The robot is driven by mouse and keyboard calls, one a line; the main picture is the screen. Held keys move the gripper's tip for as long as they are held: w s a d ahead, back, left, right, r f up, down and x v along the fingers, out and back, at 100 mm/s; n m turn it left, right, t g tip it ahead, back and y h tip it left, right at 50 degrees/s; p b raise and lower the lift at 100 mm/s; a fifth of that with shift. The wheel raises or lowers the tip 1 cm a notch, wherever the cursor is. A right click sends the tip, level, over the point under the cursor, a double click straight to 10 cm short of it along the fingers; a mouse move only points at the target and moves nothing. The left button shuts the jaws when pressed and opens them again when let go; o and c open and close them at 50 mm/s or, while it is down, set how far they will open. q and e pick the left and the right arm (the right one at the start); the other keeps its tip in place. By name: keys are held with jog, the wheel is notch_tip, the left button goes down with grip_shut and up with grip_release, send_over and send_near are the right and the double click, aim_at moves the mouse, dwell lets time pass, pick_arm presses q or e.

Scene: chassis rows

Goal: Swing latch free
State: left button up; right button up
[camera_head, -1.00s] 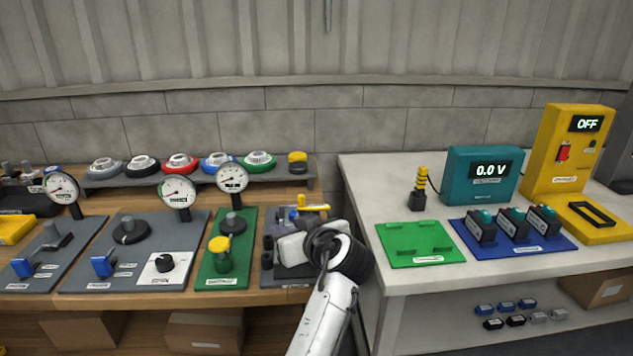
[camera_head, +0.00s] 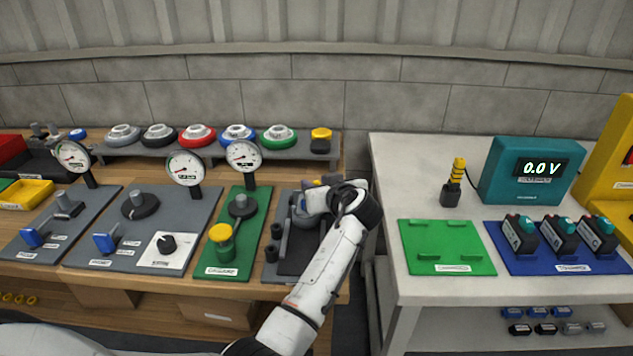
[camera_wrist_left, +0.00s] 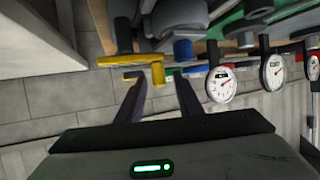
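The yellow latch (camera_head: 311,184) is at the back of a dark grey board (camera_head: 300,262), mostly hidden behind my left gripper in the head view. In the left wrist view the yellow latch (camera_wrist_left: 124,60) is a bar with a bent end, beside a dark post (camera_wrist_left: 123,35). My left gripper (camera_wrist_left: 161,84) is open, with two dark fingers apart. The latch's bent end shows between and just beyond the fingertips; I cannot tell whether they touch. In the head view the left gripper (camera_head: 317,199) is over the back of the board, fingers hidden. My right gripper is not in view.
A green plate (camera_head: 238,205) with a gauge (camera_head: 243,157) stands left of the board. A rack (camera_head: 105,151) with several round parts runs behind. A white table (camera_head: 385,180) is to the right, across a narrow gap, with a green tray (camera_head: 445,247) and a teal meter (camera_head: 500,180).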

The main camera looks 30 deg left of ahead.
pick_arm(q)
jog(key=shift+w+a+f, duration=0.2)
jog(key=shift+w+a, duration=0.1)
jog(key=shift+a, duration=0.1)
grip_shut()
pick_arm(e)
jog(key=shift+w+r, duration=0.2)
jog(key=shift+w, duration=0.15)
